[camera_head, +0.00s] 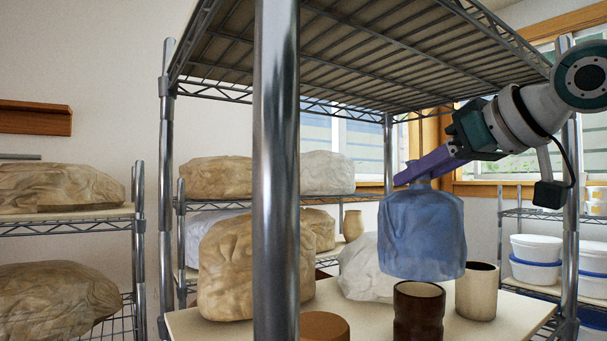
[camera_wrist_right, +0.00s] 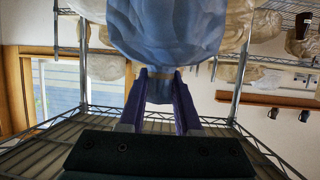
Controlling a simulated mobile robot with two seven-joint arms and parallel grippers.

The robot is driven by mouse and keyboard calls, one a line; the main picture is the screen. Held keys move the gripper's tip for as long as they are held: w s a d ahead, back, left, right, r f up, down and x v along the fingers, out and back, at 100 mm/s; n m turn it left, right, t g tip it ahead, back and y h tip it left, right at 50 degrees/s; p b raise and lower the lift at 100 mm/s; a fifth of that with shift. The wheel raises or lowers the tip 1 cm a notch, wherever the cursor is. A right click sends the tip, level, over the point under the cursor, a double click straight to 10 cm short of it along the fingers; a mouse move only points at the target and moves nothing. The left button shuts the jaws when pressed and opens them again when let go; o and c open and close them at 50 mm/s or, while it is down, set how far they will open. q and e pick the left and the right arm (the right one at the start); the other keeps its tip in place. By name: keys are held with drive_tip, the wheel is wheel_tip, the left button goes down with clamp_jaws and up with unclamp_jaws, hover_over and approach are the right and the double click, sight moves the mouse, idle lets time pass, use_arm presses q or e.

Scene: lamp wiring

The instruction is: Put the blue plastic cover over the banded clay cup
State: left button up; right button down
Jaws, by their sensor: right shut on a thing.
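The blue plastic cover (camera_head: 421,232) hangs upright from my right gripper (camera_head: 418,180), which is shut on its top. In the right wrist view the cover (camera_wrist_right: 168,30) shows beyond the purple fingers (camera_wrist_right: 160,76). Below the cover on the shelf stand a dark brown cup (camera_head: 418,315) with a ridged side and, to its right, a beige cup (camera_head: 477,294) with a dark rim. Which one is the banded clay cup I cannot tell for sure. The cover's lower edge appears just above and behind the brown cup's rim. My left gripper is out of view.
A steel shelf post (camera_head: 276,190) stands in front, left of centre. An orange-brown piece (camera_head: 325,326) sits at the shelf's front. Tan (camera_head: 228,262) and white (camera_head: 362,270) plastic-covered forms stand behind. A wire shelf (camera_head: 350,45) lies overhead. White tubs (camera_head: 537,247) are at right.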

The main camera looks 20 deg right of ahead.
drive_tip(key=shift+r, duration=0.1)
wheel_tip(320, 180, down, 4)
drive_tip(key=b, duration=0.3)
drive_tip(key=shift+f+b, duration=2.55)
drive_tip(key=shift+f, duration=1.3)
drive_tip(key=c, duration=0.5)
unclamp_jaws()
drive_tip(key=shift+s+r, duration=0.1)
drive_tip(key=shift+r, duration=0.05)
